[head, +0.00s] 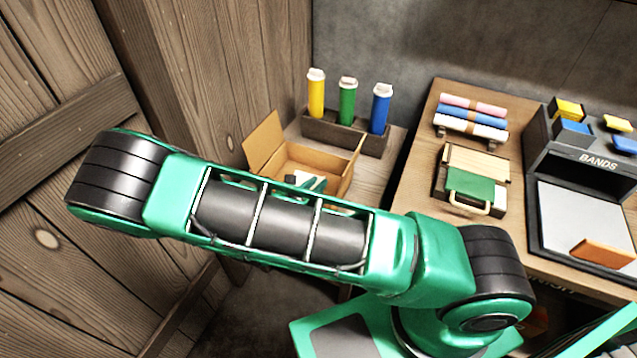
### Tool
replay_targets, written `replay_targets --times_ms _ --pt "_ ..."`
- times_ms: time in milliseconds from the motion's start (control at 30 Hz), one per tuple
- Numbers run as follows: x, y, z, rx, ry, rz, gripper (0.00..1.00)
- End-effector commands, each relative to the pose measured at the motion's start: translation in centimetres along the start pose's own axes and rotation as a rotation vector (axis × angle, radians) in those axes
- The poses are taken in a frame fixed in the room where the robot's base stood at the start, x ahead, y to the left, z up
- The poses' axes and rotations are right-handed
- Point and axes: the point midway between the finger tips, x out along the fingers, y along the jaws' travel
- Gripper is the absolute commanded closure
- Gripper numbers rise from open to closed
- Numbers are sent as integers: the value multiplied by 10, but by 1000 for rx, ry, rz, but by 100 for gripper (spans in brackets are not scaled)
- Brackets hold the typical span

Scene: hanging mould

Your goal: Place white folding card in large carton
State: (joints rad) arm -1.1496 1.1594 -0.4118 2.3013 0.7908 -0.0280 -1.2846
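The open cardboard carton (332,160) stands on a wooden surface left of centre, with its flaps spread outward. Inside it I see small green, dark and white pieces (308,182); they are too small and partly covered to tell what they are. I cannot make out a white folding card for certain. My green and black arm crosses the foreground and hides the carton's front lower part. I cannot make out my gripper or its fingers.
A dark rack (345,133) with yellow, green and blue capped tubes stands behind the carton. To the right, a wooden table (425,150) bears pink, blue and white rolls (472,119), a holder with a green card (472,187), and a dark BANDS unit (590,160). A plank wall closes the left.

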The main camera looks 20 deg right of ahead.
Motion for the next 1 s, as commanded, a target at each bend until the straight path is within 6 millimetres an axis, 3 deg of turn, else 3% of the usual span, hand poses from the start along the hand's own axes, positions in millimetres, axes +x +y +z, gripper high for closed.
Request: replay_targets --times_ms 267,433,800,1000 --pt "0 0 0 0 2 -1 78" --pt "-5 -1 13 1 1 -1 78" --pt "-80 1 11 0 3 4 78" --pt "-110 0 11 1 2 0 78"
